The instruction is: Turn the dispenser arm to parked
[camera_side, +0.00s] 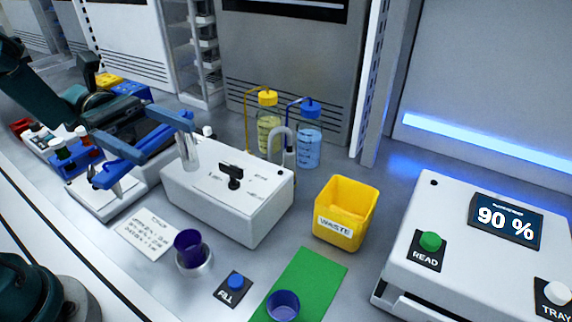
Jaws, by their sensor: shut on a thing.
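My gripper (184,127), with blue fingers, is at the left above the left end of a white box. It is shut on what looks like a clear tube (190,154), which hangs under the fingertip; the exact contact is hard to see. On the box (248,225) is a black knob (234,175) with small marks around it, too small to read. A grey bent spout (287,133) rises at the back right of the box. It is apart from my gripper. I cannot tell which part is the dispenser arm.
Yellow-capped (268,122) and blue-capped (308,140) bottles stand behind the box. A yellow WASTE bin (345,212) stands right of it. A reader showing 90 % (440,205) is at right.

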